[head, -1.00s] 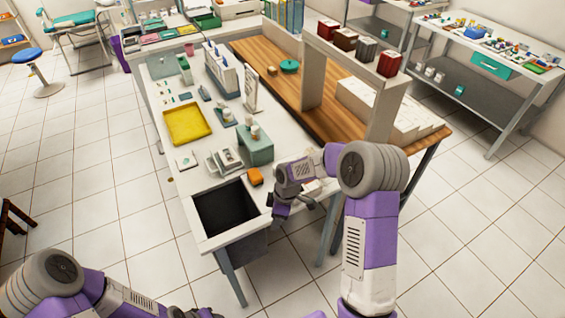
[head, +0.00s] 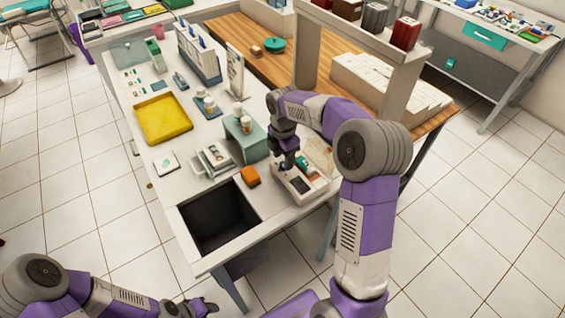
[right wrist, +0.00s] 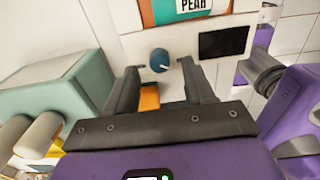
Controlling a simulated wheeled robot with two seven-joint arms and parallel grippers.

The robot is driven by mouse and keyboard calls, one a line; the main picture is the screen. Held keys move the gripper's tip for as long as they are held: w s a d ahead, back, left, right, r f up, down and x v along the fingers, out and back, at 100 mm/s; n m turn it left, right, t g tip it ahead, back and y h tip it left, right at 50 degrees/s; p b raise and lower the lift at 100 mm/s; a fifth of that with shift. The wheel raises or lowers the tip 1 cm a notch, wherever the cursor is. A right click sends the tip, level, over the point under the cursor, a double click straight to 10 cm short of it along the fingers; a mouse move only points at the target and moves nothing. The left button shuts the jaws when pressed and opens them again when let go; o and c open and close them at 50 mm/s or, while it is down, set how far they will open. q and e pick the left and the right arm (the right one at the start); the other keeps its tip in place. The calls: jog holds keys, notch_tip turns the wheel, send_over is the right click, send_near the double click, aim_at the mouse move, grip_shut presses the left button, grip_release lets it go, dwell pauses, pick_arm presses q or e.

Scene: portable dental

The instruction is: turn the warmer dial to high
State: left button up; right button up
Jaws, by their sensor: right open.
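The warmer (head: 303,191) is a white box near the right edge of the white table. In the right wrist view its white face (right wrist: 200,75) carries a dark display and a label. Its blue round dial (right wrist: 159,60) shows between and just beyond the fingertips of my right gripper (right wrist: 160,69). That gripper is open, one finger on each side of the dial, and I cannot tell whether they touch it. In the head view my right gripper (head: 289,166) points down over the warmer and hides the dial. My left gripper (head: 203,306) is low at the bottom, its jaws unclear.
A teal box (head: 246,140) with white bottles stands left of the warmer. An orange block (head: 250,176) lies in front of it. A dark open bin (head: 217,219) is set in the table's near corner. A yellow tray (head: 163,118) lies farther left.

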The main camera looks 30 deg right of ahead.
aim_at(283, 166)
jog(key=shift+f, duration=1.2)
grip_shut()
